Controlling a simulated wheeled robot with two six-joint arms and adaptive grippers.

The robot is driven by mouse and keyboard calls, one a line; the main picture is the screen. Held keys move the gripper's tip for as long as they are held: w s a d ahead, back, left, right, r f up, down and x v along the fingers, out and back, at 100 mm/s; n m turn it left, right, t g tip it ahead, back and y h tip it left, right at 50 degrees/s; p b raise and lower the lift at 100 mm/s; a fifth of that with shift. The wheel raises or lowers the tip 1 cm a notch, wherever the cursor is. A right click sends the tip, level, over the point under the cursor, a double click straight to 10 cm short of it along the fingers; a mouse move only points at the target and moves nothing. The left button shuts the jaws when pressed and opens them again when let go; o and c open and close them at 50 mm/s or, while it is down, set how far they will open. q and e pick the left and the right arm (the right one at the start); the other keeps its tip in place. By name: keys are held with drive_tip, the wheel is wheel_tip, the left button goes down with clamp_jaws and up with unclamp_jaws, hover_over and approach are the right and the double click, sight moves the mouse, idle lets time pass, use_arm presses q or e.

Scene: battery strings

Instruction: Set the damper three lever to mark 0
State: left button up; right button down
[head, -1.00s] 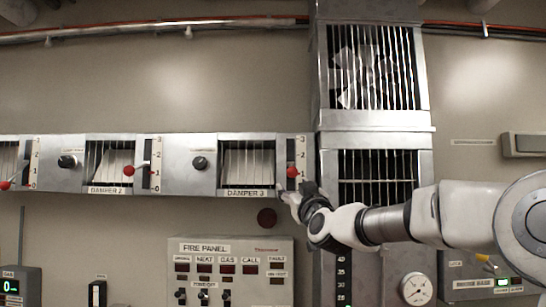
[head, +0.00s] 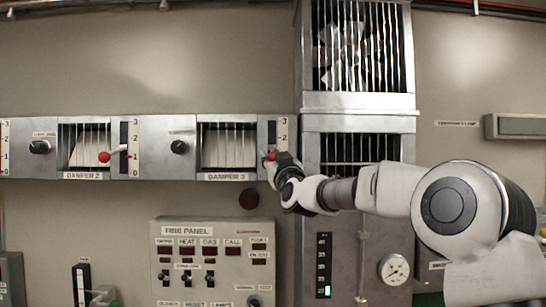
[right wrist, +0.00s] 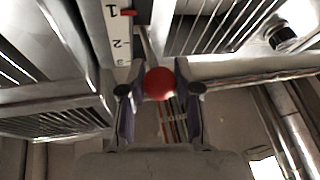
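The damper three unit (head: 228,176) is on the wall in the head view, with a white scale (head: 283,132) at its right. Its lever's red knob (head: 271,155) is about level with mark 1; the scale's lower end is hidden by my gripper. In the right wrist view a red pointer (right wrist: 127,12) lies beside mark 1 on the scale (right wrist: 118,35). My right gripper (head: 276,164) is at the knob. In the right wrist view its open fingers (right wrist: 160,95) stand either side of the red knob (right wrist: 160,83), with a gap on each side. My left gripper is not in view.
The damper two lever (head: 104,157) is further left, also near mark 1. A tall metal duct with a grille (head: 355,100) stands just right of damper three. The fire panel (head: 212,262) is below. The wall between dampers and panel is mostly clear.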

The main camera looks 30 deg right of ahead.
drive_tip(key=f+n+t+b, duration=0.1)
drive_tip(key=b, duration=0.2)
drive_tip(key=w+f+n+t+b, duration=0.1)
drive_tip(key=f+t+b, duration=0.1)
drive_tip(key=b, duration=0.2)
drive_tip(key=w+d+f+t+y+b, duration=0.1)
drive_tip(key=f+b, duration=0.1)
drive_tip(key=b, duration=0.1)
drive_tip(key=shift+w+n+t+b, duration=0.1)
drive_tip(key=shift+n+t+b, duration=0.25)
drive_tip(key=shift+n+t, duration=0.05)
drive_tip(key=shift+w+d+f, duration=0.15)
drive_tip(key=shift+d+f, duration=0.05)
drive_tip(key=shift+f, duration=0.05)
drive_tip(key=c, duration=0.9)
unclamp_jaws()
drive_tip(key=shift+o, duration=0.4)
drive_tip(key=shift+w, duration=0.1)
